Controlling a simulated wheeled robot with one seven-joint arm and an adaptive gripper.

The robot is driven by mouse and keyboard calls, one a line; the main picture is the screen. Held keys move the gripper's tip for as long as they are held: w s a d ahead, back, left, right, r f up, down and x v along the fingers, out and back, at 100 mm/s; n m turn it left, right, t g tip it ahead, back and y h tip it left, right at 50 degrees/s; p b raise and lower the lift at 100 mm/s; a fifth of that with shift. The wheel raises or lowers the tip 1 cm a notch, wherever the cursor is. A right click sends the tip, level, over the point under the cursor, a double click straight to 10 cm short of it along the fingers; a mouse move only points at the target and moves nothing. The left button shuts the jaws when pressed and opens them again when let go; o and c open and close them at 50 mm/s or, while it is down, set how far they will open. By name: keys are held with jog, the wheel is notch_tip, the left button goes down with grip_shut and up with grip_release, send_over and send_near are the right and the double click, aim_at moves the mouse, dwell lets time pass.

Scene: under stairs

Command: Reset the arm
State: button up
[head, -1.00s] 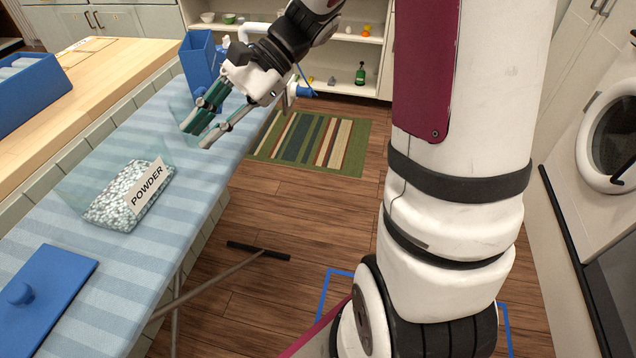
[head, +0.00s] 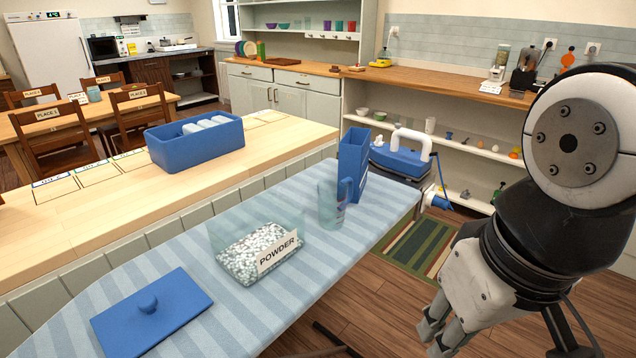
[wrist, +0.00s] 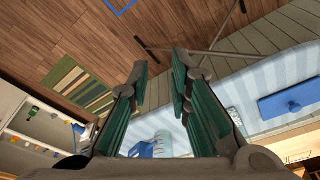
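My arm is folded up at the right of the head view. My gripper (head: 440,335) hangs low there, over the floor to the right of the ironing board (head: 350,222). Part of it is cut off by the lower edge. In the wrist view my gripper (wrist: 158,75) has its two green-padded fingers spread apart with nothing between them. The floor and the striped board show beyond the fingers.
On the board are a clear POWDER box (head: 240,265), a blue lid (head: 165,318), a clear cup (head: 330,205), a blue upright holder (head: 353,155) and, at the far end, an iron (head: 400,155). A counter with a blue bin (head: 170,150) runs behind.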

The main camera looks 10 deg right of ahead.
notch_tip(320, 180, up, 10)
jog(key=t+p, duration=0.1)
jog(key=p, duration=0.7)
jog(key=shift+f+t, duration=0.15)
jog(key=shift+t, duration=0.25)
jog(key=shift+d, duration=0.1)
